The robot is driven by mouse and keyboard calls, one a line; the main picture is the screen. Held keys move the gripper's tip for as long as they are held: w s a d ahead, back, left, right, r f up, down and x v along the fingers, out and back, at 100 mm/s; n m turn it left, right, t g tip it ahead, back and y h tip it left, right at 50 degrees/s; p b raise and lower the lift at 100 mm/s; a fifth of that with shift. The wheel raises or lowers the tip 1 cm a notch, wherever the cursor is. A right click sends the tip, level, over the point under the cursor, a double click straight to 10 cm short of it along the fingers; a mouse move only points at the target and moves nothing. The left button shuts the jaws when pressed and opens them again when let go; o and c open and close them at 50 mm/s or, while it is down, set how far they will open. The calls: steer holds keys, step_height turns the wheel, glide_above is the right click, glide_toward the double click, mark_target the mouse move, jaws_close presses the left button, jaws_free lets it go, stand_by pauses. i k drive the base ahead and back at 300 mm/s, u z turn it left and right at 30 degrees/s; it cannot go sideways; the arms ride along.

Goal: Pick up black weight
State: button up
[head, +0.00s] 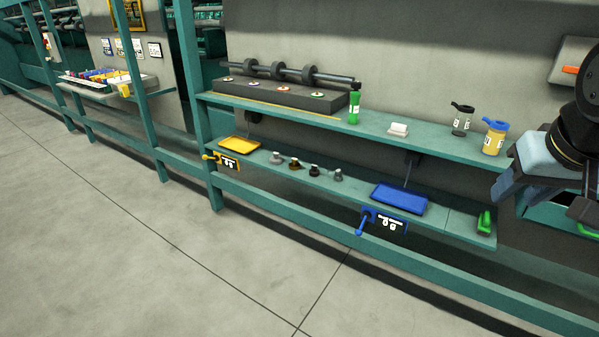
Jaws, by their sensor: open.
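Several small knobbed weights stand in a row on the lower green shelf (362,186). The darkest, which looks like the black weight (314,171), is third from the left. A brown weight (295,164) stands to its left and a grey weight (338,175) to its right. Another grey weight (277,158) is at the left end of the row. My gripper (507,188) is at the right edge of the picture, far from the weights. It is open, with nothing seen between its jaws, and is partly cut off by the frame.
A yellow tray (240,145) lies left of the weights and a blue tray (399,199) right of them. The upper shelf (378,128) holds a green bottle (354,107), a white block (398,129) and two lidded jars. Blue (363,222) and yellow (211,157) handles project from the front.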

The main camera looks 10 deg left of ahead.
mark_target(313, 171)
steer(key=u, duration=0.05)
steer(key=i, duration=1)
